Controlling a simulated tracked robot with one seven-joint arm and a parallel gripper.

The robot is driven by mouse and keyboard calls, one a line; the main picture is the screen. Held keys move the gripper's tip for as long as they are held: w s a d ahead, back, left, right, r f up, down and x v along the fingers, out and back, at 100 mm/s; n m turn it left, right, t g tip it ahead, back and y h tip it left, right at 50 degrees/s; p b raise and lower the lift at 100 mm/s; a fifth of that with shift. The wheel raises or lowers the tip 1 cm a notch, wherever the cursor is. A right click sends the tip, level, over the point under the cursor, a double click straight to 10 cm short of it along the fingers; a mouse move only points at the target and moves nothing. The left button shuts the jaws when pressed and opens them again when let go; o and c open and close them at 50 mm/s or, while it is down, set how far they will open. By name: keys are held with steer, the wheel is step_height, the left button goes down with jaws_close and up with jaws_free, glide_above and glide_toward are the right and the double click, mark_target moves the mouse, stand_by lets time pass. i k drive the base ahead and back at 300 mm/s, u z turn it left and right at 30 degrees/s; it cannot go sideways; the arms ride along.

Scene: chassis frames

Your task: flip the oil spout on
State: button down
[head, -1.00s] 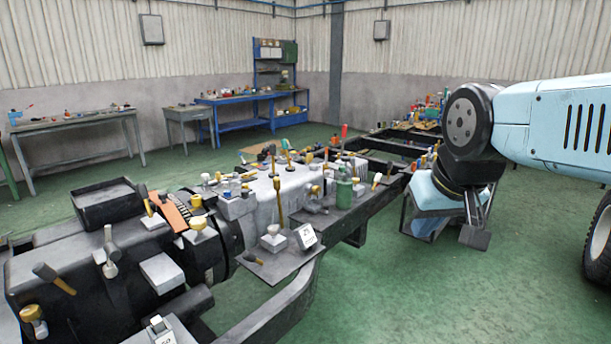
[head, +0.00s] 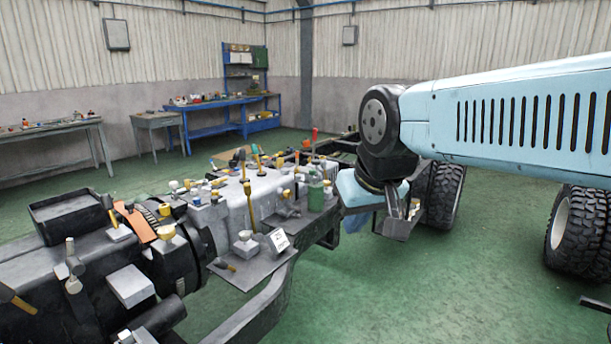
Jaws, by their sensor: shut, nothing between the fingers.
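A small green can (head: 316,195) stands upright on the grey chassis at its right end; it may carry the oil spout, but the spout is too small to tell apart. Yellow-handled levers and fittings, such as a tall one (head: 249,205), crowd the engine block around it. My gripper (head: 400,222) is shut and empty. It hangs to the right of the green can, apart from it, pointing down beside the chassis's right end. My wrist partly hides what is behind it.
The black and grey chassis (head: 130,285) fills the left, covered in tools and parts. Large tyres (head: 577,240) stand at the right. Green floor (head: 420,300) is clear in front. Workbenches (head: 215,132) line the back wall.

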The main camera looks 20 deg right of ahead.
mark_target(314, 176)
steer(key=u, duration=0.05)
steer(key=i, duration=1.4)
steer(key=z, duration=0.65)
